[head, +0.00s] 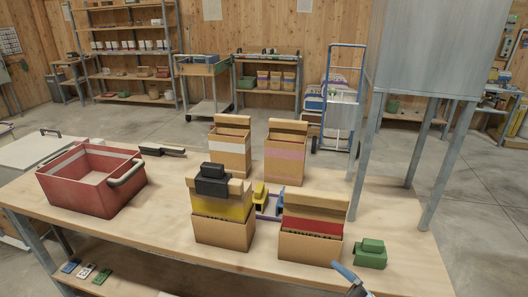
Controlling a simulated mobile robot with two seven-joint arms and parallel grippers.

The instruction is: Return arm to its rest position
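A red bin (80,190) with a grey handle stands at the left. A dark-handled tool (162,150) lies behind it. Two open boxes, white-banded (230,156) and pink-banded (285,163), stand farther back. A grey hopper (433,50) on legs rises at the right.

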